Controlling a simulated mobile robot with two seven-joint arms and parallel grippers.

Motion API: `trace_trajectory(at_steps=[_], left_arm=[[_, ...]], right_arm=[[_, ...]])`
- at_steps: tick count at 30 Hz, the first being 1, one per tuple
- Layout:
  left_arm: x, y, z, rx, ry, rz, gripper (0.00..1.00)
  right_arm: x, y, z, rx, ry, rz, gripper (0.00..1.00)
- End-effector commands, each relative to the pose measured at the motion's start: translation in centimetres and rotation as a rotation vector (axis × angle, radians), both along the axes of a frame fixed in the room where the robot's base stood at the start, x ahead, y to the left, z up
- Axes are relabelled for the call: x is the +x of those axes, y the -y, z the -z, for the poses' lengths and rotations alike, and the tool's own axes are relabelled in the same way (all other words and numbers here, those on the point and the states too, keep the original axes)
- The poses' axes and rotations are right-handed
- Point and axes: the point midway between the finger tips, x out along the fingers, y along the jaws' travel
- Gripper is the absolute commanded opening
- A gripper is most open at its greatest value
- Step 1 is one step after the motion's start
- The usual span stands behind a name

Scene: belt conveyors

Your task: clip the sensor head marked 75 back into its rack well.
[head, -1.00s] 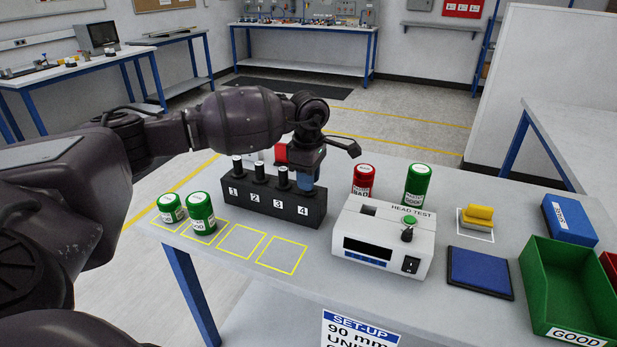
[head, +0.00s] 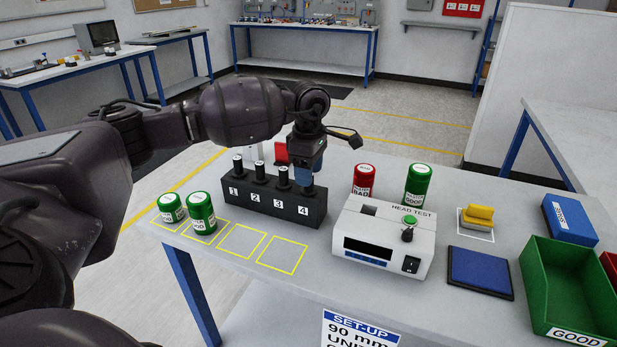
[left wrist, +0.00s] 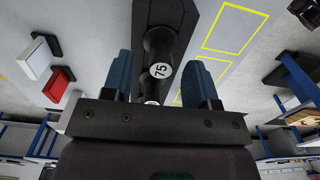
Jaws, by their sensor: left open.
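The black four-well rack (head: 262,202) stands on the table, its wells numbered 1 to 4. Black sensor heads with white tops stand in wells 1, 2 and 3. My left gripper (head: 306,176) is over the well 4 end, fingers pointing down. In the left wrist view the sensor head marked 75 (left wrist: 161,70) shows between the two blue fingers of my open left gripper (left wrist: 162,82), with a gap on each side. Whether it is fully seated in its well is hidden. My right gripper is not in view.
The head tester (head: 385,235) stands right of the rack. A red can (head: 364,180) and a green can (head: 417,184) stand behind it. Two green-and-white cans (head: 201,213) stand at left. A red item (head: 281,152) is behind the rack.

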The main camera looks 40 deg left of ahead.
Motion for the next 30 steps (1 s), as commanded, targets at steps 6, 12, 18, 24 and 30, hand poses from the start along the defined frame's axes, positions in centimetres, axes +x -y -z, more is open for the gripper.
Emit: trace_trajectory(at_steps=[6,12,18,24,30], left_arm=[[0.0,0.0,-4.6,0.001,0.005,0.0,0.53],[0.0,-0.1,-7.4,0.002,0.001,-0.001,0.53],[0.0,0.0,-8.6,0.001,0.001,0.0,0.53],[0.0,0.0,-8.7,0.001,0.0,0.0,0.53],[0.0,0.0,-8.7,0.001,0.0,0.0,0.53]], right_arm=[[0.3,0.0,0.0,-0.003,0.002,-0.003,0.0],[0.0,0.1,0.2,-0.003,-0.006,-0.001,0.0],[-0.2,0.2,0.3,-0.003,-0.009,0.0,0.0],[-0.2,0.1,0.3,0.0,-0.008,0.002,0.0],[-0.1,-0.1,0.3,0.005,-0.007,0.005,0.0]])
